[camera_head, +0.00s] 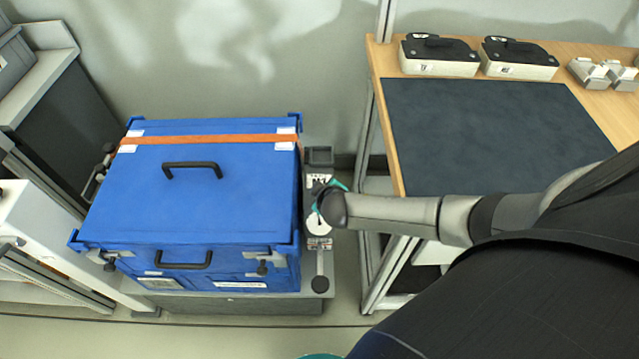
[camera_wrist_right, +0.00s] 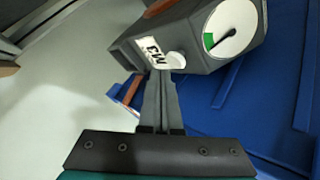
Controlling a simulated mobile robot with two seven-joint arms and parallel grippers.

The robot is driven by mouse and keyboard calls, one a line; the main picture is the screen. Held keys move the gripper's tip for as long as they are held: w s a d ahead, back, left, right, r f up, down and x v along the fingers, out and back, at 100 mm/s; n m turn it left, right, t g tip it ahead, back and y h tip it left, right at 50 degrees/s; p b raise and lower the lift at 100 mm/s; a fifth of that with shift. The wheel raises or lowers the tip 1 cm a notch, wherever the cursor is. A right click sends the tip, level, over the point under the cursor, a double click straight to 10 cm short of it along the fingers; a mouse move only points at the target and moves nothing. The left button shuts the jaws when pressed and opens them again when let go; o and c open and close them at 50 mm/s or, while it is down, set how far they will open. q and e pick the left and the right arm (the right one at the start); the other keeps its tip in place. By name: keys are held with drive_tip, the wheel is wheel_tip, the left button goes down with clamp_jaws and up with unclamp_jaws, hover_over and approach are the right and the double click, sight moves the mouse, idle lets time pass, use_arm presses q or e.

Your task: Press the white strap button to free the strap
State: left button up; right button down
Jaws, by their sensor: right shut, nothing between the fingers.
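An orange strap (camera_head: 210,139) runs across the far part of the lid of a blue crate (camera_head: 240,215). A grey strap unit (camera_head: 319,265) with a white dial stands at the crate's right side. In the right wrist view the unit (camera_wrist_right: 195,20) carries a white round button (camera_wrist_right: 177,61) between a printed label and the dial. My right gripper (camera_wrist_right: 160,76) is shut and empty, its fingertips close to the label and button. I cannot tell whether they touch. In the head view my wrist hides the fingertips and button.
A wooden table (camera_head: 387,85) with a dark mat (camera_head: 490,130) stands to the right, with two black-and-white devices (camera_head: 437,56) and grey metal parts (camera_head: 600,73) at its back. A narrow floor gap separates the crate's stand from the table frame. Grey machinery is at left.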

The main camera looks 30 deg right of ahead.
drive_tip(key=shift+f, duration=0.1)
idle(0.3)
drive_tip(key=shift+f+b, duration=0.3)
drive_tip(key=shift+f, duration=0.05)
drive_tip(key=shift+s+f+b, duration=0.1)
drive_tip(key=shift+f+b, duration=0.45)
drive_tip(key=shift+f, duration=0.2)
idle(0.9)
drive_tip(key=shift+r, duration=0.1)
drive_tip(key=shift+r+p, duration=1)
drive_tip(key=shift+p, duration=0.15)
wheel_tip(320, 180, up, 5)
drive_tip(key=p, duration=0.5)
